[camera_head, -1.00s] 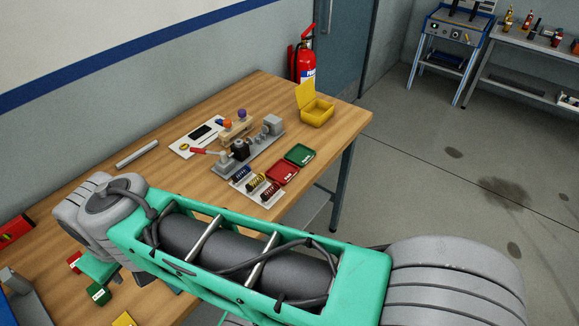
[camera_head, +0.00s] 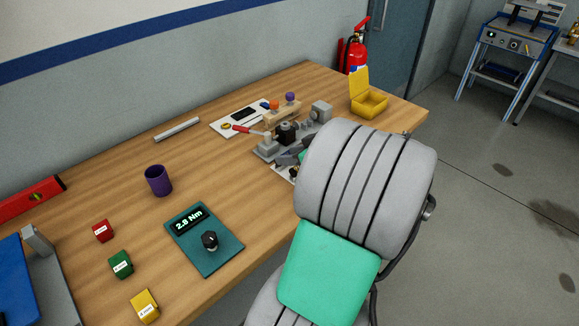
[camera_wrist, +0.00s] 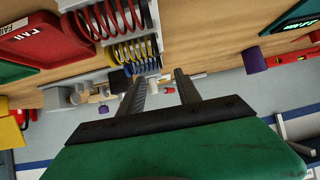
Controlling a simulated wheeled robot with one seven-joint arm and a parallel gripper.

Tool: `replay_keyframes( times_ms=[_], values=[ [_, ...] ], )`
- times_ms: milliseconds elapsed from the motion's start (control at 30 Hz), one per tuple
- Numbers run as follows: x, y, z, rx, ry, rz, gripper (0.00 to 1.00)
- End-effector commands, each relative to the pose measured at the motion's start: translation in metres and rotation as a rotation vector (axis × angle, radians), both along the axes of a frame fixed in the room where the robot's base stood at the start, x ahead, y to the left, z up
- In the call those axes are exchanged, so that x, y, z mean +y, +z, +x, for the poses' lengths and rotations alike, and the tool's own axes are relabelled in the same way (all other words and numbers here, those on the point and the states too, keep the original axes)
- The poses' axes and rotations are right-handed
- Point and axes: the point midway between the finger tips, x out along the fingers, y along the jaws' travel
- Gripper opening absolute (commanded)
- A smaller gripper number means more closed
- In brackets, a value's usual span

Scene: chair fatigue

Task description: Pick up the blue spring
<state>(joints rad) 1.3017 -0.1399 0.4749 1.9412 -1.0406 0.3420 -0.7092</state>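The blue spring (camera_wrist: 147,66) shows in the wrist view, the farthest in a row behind the yellow spring (camera_wrist: 132,50) and the large red spring (camera_wrist: 104,18). It lies just beyond my fingertips, close to the left finger. My gripper (camera_wrist: 161,76) is open, its two dark fingers spread with nothing between them. I cannot tell whether a finger touches the spring. In the head view my arm hides the springs and most of the gripper.
A grey test fixture with a red-handled lever (camera_head: 250,130) stands close beyond my gripper. A yellow open box (camera_head: 370,103) sits at the far right table end. A purple cup (camera_head: 158,180), a torque readout panel (camera_head: 215,250) and small cubes occupy the left side.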

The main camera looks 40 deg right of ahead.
Motion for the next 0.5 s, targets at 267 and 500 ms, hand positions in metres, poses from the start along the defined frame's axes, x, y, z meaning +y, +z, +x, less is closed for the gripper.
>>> replay_keyframes(
  times_ms=[267, 500],
  values=[
    [-0.035, -0.008, -0.008, -0.105, -0.043, -0.022, 0.4],
    [-0.035, -0.025, 0.027, -0.102, -0.041, -0.021, 0.4]
  ],
)
